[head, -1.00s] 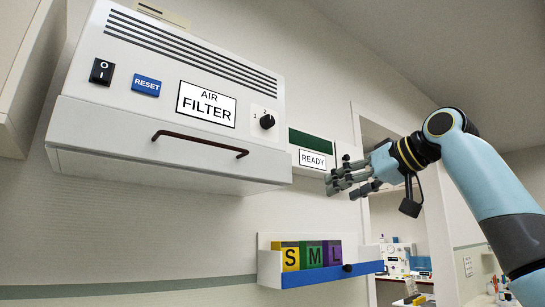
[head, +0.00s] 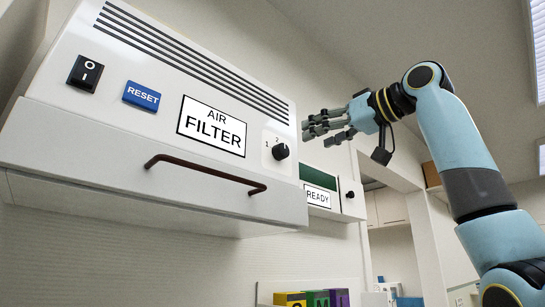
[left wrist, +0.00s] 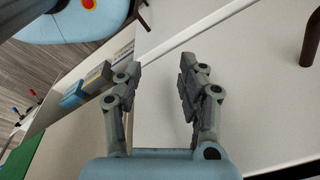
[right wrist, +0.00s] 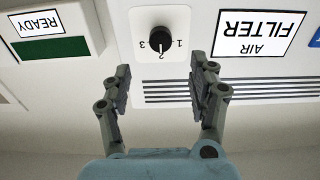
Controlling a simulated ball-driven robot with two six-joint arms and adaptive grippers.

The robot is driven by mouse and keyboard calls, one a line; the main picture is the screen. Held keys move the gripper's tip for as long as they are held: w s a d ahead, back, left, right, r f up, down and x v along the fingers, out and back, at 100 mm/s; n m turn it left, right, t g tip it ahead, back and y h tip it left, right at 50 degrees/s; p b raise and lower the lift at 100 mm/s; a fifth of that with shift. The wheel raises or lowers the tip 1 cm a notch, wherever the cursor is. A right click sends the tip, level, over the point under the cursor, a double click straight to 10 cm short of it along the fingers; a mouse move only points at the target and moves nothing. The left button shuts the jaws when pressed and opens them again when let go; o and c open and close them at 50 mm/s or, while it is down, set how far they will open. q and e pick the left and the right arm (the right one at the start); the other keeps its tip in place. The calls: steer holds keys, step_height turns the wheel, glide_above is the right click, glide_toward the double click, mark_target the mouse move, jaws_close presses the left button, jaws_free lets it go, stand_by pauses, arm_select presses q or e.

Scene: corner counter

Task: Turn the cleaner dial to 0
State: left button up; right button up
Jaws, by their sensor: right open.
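The dial (head: 281,151) is a round black knob on a pale plate at the right end of the white air filter unit (head: 150,125). In the right wrist view the dial (right wrist: 160,40) shows upside down, with marks 1, 2 and 3 around it; its pointer seems to face 2. I see no 0 mark. My right gripper (head: 322,130) is open and empty, apart from the dial, at its upper right in the head view. In the right wrist view the dial lies beyond the gap between its fingertips (right wrist: 159,72). My left gripper (left wrist: 158,72) is open and empty, seen only in the left wrist view.
The unit carries a black switch (head: 86,73), a blue RESET button (head: 141,96) and a brown bar handle (head: 205,172). A READY sign (head: 317,196) with a second small knob (head: 350,195) is right of it.

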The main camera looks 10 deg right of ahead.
mark_target(285, 151)
steer(key=p+x, duration=0.1)
steer(key=x, duration=0.1)
steer(key=p+x, duration=0.1)
steer(key=x, duration=0.1)
steer(key=p+x, duration=0.1)
steer(key=x, duration=0.1)
steer(key=shift+w+a+r+p, duration=0.15)
steer(key=shift+a+r+p, duration=0.1)
steer(key=shift+r+p, duration=0.1)
steer(key=p+x, duration=0.1)
steer(key=x, duration=0.2)
steer(key=shift+w+a+f, duration=0.15)
steer(key=shift+w, duration=0.25)
steer(key=shift+f, duration=0.1)
steer(key=c, duration=1.1)
arm_select(q)
steer(key=r, duration=0.1)
steer(key=s+r, duration=0.1)
steer(key=r, duration=0.1)
steer(key=d+r, duration=0.1)
steer(key=r, duration=0.1)
steer(key=shift+s, duration=0.2)
arm_select(e)
steer(key=shift+c, duration=0.2)
